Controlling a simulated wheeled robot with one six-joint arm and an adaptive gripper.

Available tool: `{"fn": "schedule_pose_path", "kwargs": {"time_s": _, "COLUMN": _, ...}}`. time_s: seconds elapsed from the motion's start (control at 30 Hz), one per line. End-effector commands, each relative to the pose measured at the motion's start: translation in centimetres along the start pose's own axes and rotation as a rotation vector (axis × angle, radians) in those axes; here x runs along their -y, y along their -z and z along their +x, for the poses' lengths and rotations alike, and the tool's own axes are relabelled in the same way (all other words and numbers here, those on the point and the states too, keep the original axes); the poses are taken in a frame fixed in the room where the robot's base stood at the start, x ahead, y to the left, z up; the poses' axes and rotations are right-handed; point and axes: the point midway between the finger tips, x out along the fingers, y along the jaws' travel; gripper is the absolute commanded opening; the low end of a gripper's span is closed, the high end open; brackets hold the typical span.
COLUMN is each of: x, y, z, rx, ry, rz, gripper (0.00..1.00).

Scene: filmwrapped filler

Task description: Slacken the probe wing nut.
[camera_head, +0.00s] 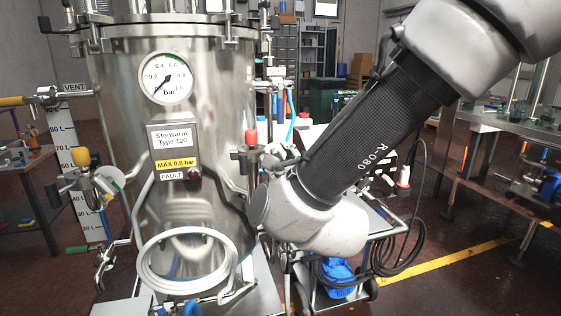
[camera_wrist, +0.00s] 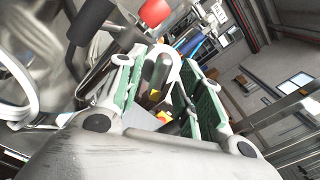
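I cannot make out the probe wing nut for certain in either view. A steel tank (camera_head: 225,75) stands at the left in the head view. A fitting with a red knob (camera_head: 251,137) sits on its right side; a red knob also shows at the top of the wrist view (camera_wrist: 154,12). My gripper (camera_wrist: 157,68) is open in the wrist view, its two green-padded fingers apart. A grey cylindrical part (camera_wrist: 161,72) and a white curved part show between them; contact cannot be told. In the head view my arm hides the gripper.
A pressure gauge (camera_head: 165,77) and a label plate (camera_head: 174,150) are on the tank front. A coiled white hose (camera_head: 187,284) hangs below. A wheeled cart with black cable (camera_head: 400,262) stands right. A bench (camera_head: 490,125) is farther right.

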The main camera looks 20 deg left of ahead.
Motion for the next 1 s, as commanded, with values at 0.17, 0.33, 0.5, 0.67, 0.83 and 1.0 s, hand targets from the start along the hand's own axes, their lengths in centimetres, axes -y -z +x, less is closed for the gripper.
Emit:
{"fn": "schedule_pose_path", "kwargs": {"time_s": 0.17, "x": -0.01, "y": -0.01, "z": -0.03, "rx": 0.0, "ry": 0.0, "rz": 0.0, "gripper": 0.29}}
{"fn": "schedule_pose_path", "kwargs": {"time_s": 0.33, "x": -0.01, "y": -0.01, "z": -0.04, "rx": 0.0, "ry": 0.0, "rz": 0.0, "gripper": 0.0}}
{"fn": "schedule_pose_path", "kwargs": {"time_s": 0.5, "x": -0.02, "y": 0.0, "z": -0.05, "rx": 0.0, "ry": 0.0, "rz": -0.001, "gripper": 0.0}}
{"fn": "schedule_pose_path", "kwargs": {"time_s": 0.67, "x": -0.03, "y": 0.0, "z": -0.05, "rx": 0.0, "ry": -0.001, "rz": -0.021, "gripper": 0.0}}
{"fn": "schedule_pose_path", "kwargs": {"time_s": 0.83, "x": -0.05, "y": 0.0, "z": -0.06, "rx": 0.0, "ry": -0.001, "rz": -0.088, "gripper": 0.0}}
{"fn": "schedule_pose_path", "kwargs": {"time_s": 1.0, "x": -0.09, "y": 0.02, "z": -0.06, "rx": 0.0, "ry": -0.001, "rz": -0.208, "gripper": 0.0}}
